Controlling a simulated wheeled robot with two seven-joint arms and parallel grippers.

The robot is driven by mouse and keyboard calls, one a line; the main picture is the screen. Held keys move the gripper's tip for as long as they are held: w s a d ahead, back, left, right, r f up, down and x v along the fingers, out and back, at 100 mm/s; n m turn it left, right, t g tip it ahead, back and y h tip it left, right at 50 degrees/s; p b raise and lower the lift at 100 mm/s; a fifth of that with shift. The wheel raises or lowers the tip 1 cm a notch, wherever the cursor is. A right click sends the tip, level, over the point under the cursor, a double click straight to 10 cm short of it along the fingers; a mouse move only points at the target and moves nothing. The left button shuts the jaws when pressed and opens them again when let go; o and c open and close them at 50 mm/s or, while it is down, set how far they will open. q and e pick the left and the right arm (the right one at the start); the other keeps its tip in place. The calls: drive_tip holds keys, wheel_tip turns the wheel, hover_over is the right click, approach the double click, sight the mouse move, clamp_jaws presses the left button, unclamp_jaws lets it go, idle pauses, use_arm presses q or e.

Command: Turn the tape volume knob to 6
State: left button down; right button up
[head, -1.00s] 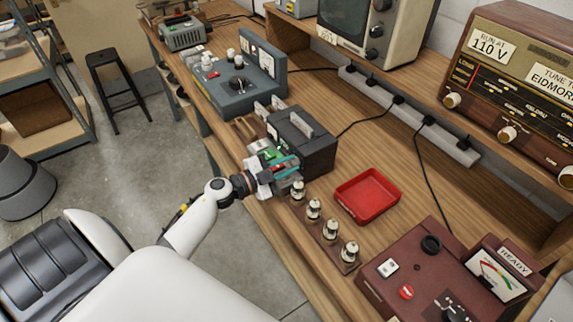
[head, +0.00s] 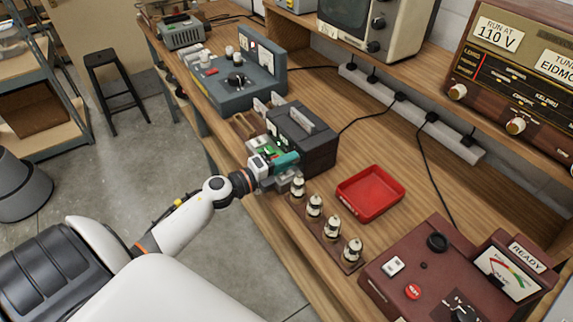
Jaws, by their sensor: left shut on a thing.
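The tape machine (head: 318,153) is a dark grey box with a pale carrying handle on top, near the front edge of the bench in the middle of the head view. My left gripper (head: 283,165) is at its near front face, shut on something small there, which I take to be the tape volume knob. The knob, its pointer and its scale are hidden behind the gripper, so I cannot read the setting. A teal part shows at the gripper's jaws. My right gripper is not in view.
Several glass valves in a strip (head: 330,235) stand just right of the gripper. A red tray (head: 400,190) lies beyond them. A maroon tester (head: 400,275) stands at lower right, a blue-grey unit (head: 240,97) farther back, and a wooden radio (head: 480,105) on the shelf.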

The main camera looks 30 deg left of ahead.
use_arm(q)
drive_tip(key=m+b, duration=0.2)
drive_tip(key=m, duration=0.1)
drive_tip(key=m+b, duration=0.1)
drive_tip(key=m, duration=0.1)
drive_tip(key=shift+d+f, duration=0.1)
drive_tip(key=shift+f, duration=0.15)
drive_tip(key=shift+m+y+b, duration=0.3)
drive_tip(key=shift+m+b, duration=0.65)
drive_tip(key=shift+m, duration=1.05)
drive_tip(key=c, duration=1.2)
unclamp_jaws()
drive_tip(key=shift+r, duration=0.1)
drive_tip(key=b+v, duration=0.3)
drive_tip(key=v, duration=0.9)
drive_tip(key=shift+b, duration=0.4)
